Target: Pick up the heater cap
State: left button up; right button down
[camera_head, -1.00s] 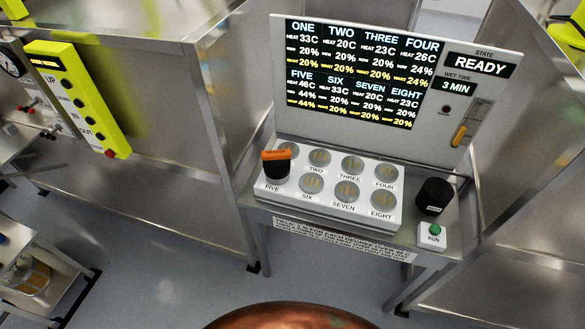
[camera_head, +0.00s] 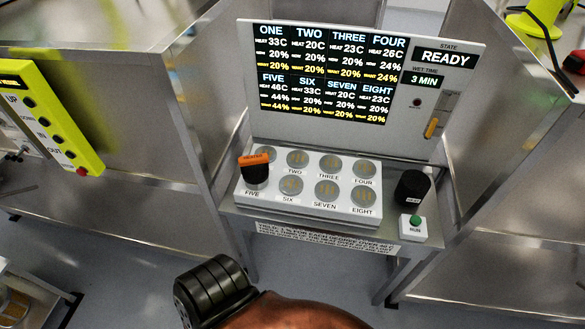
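A black cap with an orange top (camera_head: 255,168) stands upright over the spot marked FIVE on the white block (camera_head: 310,208). Its orange label is too small to read surely. A plain black cylinder (camera_head: 412,188) stands on the bench to the right of the block, with a small label that seems to read HEAT. I cannot tell surely which of the two is the heater cap. Neither is held or touched by anything. Neither of my grippers shows in the view.
A display panel (camera_head: 360,85) reading READY rises behind the block. A RUN box with a green button (camera_head: 415,222) sits at the bench's front right. Metal partitions flank the bench. A yellow control box (camera_head: 45,115) is at left. A dark ribbed part (camera_head: 215,290) shows below.

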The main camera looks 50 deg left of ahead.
aim_at(255, 169)
jog(key=z, duration=0.05)
jog(key=i, duration=1.05)
jog(key=u, duration=1.8)
